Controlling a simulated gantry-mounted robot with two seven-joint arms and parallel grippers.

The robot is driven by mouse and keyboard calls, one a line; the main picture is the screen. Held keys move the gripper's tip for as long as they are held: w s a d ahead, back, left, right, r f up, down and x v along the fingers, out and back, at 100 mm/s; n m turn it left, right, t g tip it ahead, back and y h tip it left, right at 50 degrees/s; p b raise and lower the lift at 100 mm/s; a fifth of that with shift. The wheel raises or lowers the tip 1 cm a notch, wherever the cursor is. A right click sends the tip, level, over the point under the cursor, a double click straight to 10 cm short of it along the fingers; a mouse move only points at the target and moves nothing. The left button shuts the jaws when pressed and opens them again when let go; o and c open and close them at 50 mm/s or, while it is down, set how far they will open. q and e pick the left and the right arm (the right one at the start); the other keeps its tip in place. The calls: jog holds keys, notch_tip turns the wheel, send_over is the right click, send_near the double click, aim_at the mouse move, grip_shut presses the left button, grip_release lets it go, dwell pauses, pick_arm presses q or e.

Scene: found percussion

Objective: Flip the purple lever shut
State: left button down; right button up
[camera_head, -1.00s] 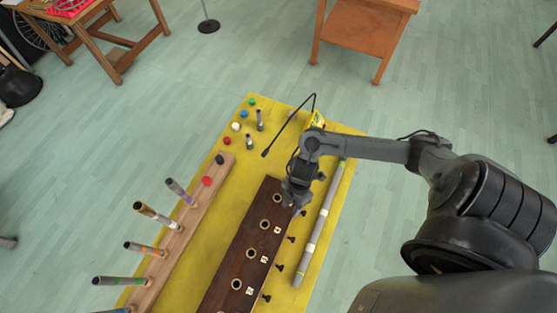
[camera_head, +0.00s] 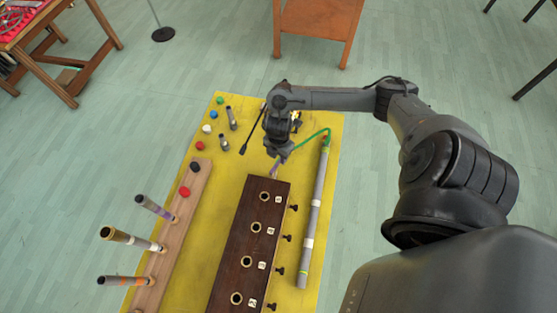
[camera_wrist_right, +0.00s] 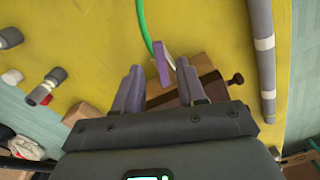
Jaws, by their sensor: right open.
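The purple lever (camera_wrist_right: 161,63) stands up between and just beyond the two fingertips of my right gripper (camera_wrist_right: 157,80) in the right wrist view. The fingers are apart and do not appear to grip it. In the head view the lever (camera_head: 274,169) shows as a small purple piece at the far end of the dark wooden box (camera_head: 243,222), just below my right gripper (camera_head: 275,158). A green hose (camera_head: 313,136) runs from near the lever to the grey tube on the right. My left gripper is not in view.
A long grey tube (camera_head: 314,215) lies right of the box. Small black knobs (camera_head: 287,238) stick out of the box's right side. A wooden rack (camera_head: 168,249) with several upright tubes stands left. Caps and short cylinders (camera_head: 231,118) lie at the far left of the yellow mat (camera_head: 218,195).

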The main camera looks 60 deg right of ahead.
aim_at(279, 162)
jog(key=shift+f, duration=1.75)
grip_shut()
